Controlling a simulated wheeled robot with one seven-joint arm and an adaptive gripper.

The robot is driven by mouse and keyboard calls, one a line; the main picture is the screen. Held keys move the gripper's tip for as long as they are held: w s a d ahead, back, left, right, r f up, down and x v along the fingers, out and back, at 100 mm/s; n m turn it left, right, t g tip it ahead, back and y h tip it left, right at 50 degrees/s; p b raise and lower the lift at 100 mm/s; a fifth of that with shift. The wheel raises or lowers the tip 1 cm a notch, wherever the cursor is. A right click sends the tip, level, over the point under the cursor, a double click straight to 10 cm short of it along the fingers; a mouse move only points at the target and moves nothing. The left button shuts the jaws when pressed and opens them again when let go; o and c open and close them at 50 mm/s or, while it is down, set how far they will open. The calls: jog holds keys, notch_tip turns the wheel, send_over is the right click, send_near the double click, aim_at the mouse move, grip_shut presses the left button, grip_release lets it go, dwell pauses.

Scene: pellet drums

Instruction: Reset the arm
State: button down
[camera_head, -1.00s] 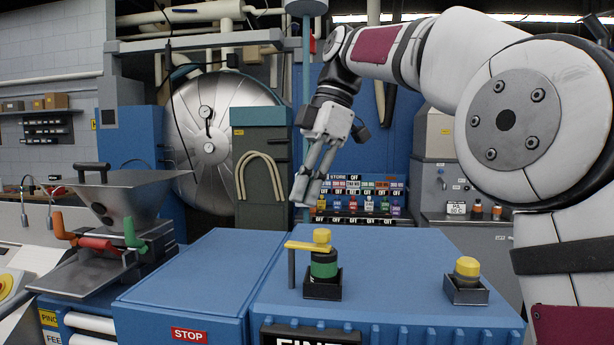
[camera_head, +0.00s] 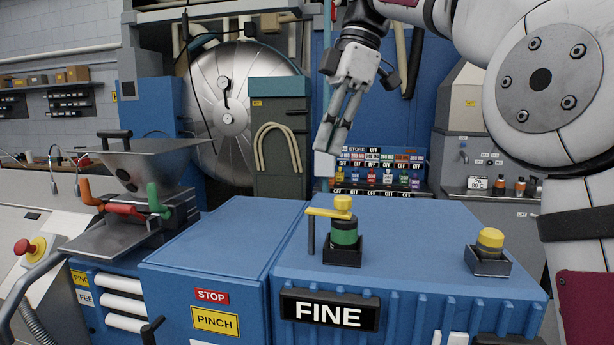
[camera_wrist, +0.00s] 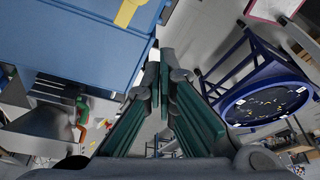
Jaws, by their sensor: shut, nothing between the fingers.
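My gripper (camera_head: 326,160) hangs from my white arm in the head view, fingers pointing down and closed together with nothing between them. It is in the air, above and behind the blue machine top, apart from the green and yellow drum (camera_head: 344,232). That drum stands in a dark square holder, with a yellow bar across it at its yellow cap. In the wrist view my gripper's fingers (camera_wrist: 160,62) meet at their tips, with a blue surface to the left and open floor beyond.
The blue cabinet marked FINE (camera_head: 410,285) fills the front. A second yellow-capped drum (camera_head: 490,243) stands at its right. A metal hopper (camera_head: 150,165) is at the left. A shelf of small labelled bottles (camera_head: 385,180) stands behind. The wrist view shows a blue round-topped stand (camera_wrist: 265,105).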

jog(key=s+d+f+m+t+h, duration=0.1)
jog(key=s+d+f+m+t, duration=0.2)
jog(key=s+d+f+m, duration=0.3)
jog(key=s+d+f+m+t+h, duration=0.2)
jog(key=s+d+f+m, duration=0.4)
jog(key=s+f+m, duration=0.7)
jog(key=s+f+t, duration=0.1)
jog(key=s+f, duration=0.1)
jog(key=s, duration=0.3)
jog(key=shift+f+m+h, duration=0.2)
jog(key=shift+m+h, duration=0.1)
jog(key=shift+m, duration=0.1)
